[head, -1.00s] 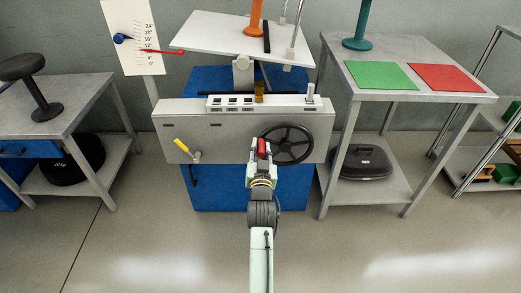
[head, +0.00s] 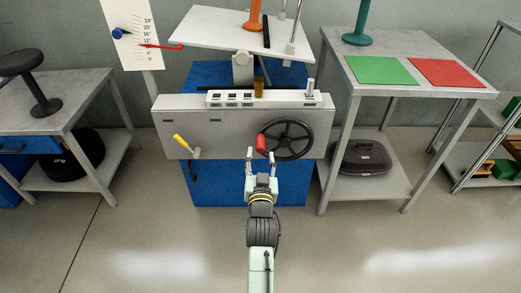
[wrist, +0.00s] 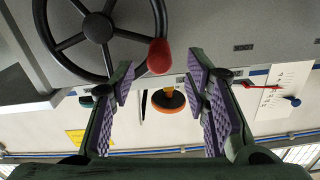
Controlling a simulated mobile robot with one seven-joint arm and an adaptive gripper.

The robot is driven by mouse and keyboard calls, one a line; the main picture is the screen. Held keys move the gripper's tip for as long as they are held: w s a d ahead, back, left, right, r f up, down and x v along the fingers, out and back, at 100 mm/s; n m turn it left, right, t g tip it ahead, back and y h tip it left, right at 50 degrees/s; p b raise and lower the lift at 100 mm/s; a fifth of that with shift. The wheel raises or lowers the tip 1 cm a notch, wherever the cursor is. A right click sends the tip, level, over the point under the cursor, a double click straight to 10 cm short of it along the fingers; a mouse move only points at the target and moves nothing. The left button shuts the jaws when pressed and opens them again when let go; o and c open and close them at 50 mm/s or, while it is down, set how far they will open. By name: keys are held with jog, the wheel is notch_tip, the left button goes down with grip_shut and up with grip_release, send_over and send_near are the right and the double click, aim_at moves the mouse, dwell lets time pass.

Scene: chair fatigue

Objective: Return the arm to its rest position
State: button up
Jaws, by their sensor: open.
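My gripper (head: 262,166) is open and empty in the head view, just in front of the grey machine panel (head: 228,135) and below the red knob (head: 261,143) of the black handwheel (head: 286,141). A gap shows between the fingertips and the knob. In the wrist view, my open gripper (wrist: 160,90) has its purple-padded fingers spread apart with nothing between them. The red knob (wrist: 159,56) and the handwheel (wrist: 98,28) show beyond the fingers at the upper left.
A yellow-handled lever (head: 181,141) is on the panel's left. A grey table (head: 470,88) with green (head: 381,70) and red (head: 446,75) mats stands to the right. A table with a black stool-like piece (head: 40,85) stands to the left. The floor in front is clear.

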jog(key=shift+s, duration=0.7)
